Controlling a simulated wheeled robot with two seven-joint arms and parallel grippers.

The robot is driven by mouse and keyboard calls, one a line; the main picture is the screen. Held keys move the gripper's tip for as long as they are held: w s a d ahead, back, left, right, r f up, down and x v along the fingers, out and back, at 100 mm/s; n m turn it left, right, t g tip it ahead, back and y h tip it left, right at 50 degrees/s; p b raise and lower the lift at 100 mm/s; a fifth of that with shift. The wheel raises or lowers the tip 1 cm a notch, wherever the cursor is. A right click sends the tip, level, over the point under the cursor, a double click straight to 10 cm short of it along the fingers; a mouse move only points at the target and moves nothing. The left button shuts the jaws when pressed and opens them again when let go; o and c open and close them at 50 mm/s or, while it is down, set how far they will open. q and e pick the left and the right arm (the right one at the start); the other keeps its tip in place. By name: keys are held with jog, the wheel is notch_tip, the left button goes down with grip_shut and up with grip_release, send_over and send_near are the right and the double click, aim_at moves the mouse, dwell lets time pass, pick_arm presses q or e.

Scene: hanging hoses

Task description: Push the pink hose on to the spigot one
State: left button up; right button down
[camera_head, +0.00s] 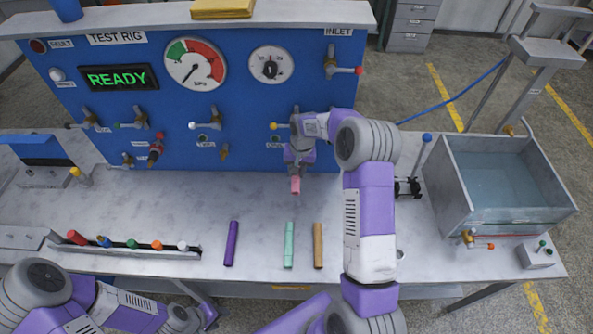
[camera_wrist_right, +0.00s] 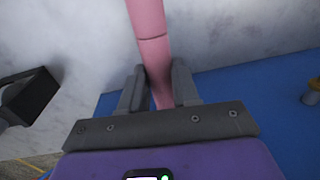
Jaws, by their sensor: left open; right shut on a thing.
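The pink hose (camera_head: 295,185) hangs below my right gripper (camera_head: 298,163) in front of the blue panel, its lower end above the table. In the right wrist view the pink hose (camera_wrist_right: 149,35) runs between both fingers of the right gripper (camera_wrist_right: 159,90), which is shut on it. A yellow-knobbed valve (camera_head: 273,126) sits on the panel just left of my right gripper, above a small label (camera_head: 275,145) that seems to read ONE. Spigot one itself is hidden or too small to make out. My left gripper (camera_head: 190,317) is low at the left, away from the hose, open.
Purple (camera_head: 231,244), teal (camera_head: 289,245) and tan (camera_head: 318,246) hoses lie on the table. A rack (camera_head: 120,251) with several coloured pegs is at front left. A water tank (camera_head: 500,185) stands at right. Other valves and a red-ended fitting (camera_head: 156,148) stick out of the panel.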

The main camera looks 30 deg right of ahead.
jog(key=shift+w+d+r, duration=0.1)
jog(key=shift+w, duration=0.05)
jog(key=c, duration=1.1)
grip_release()
jog(key=o, duration=0.3)
jog(key=shift+w, duration=0.15)
jog(key=shift+o, duration=0.2)
jog(key=r, duration=0.7)
jog(key=shift+s+d+r, duration=0.2)
jog(key=shift+s+d, duration=0.15)
